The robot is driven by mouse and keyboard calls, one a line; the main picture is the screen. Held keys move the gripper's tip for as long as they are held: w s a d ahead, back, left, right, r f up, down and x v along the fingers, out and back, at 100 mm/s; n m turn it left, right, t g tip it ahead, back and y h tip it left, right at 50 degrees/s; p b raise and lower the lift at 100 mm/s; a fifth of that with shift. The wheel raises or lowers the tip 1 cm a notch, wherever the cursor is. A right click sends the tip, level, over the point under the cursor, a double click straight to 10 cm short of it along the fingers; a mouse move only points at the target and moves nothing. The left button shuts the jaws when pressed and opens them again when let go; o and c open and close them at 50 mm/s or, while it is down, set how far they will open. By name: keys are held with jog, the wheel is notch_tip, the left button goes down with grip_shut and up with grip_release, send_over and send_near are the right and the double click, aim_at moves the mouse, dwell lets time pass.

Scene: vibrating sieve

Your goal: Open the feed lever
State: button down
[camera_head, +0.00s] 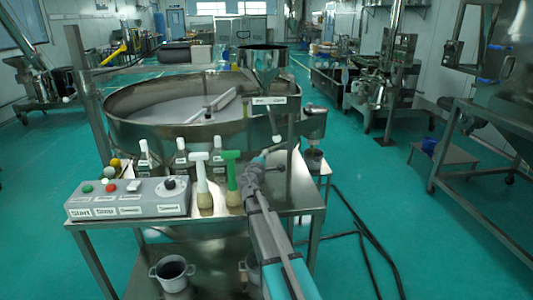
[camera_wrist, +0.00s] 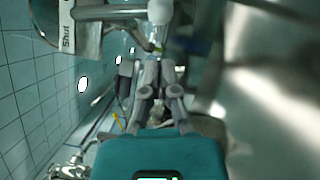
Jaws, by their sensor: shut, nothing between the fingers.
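The feed hopper (camera_head: 263,66) stands at the right rim of the round sieve (camera_head: 120,104), with a white label (camera_head: 269,100) on its lower part. The feed lever hangs below it, with a pale ball knob (camera_head: 277,138). In the wrist view the lever (camera_wrist: 108,12) is a metal bar across the top, ending in the white ball knob (camera_wrist: 160,12). A plate marked "Shut" (camera_wrist: 67,32) is beside it at upper left. My gripper (camera_wrist: 158,62) is shut and empty, its tips just short of the knob. Contact with the knob cannot be told.
A control box (camera_head: 128,198) with buttons and a dial, several small bottles, a white-handled brush (camera_head: 202,182) and a green-handled brush (camera_head: 232,178) stand on the steel table (camera_head: 300,198), close left of my arm. A pot (camera_head: 172,275) is on the lower shelf. Floor at right is open, with black cables.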

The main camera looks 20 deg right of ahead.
aim_at(274, 125)
jog(key=x, duration=0.9)
jog(key=shift+p, duration=0.45)
jog(key=shift+a, duration=0.2)
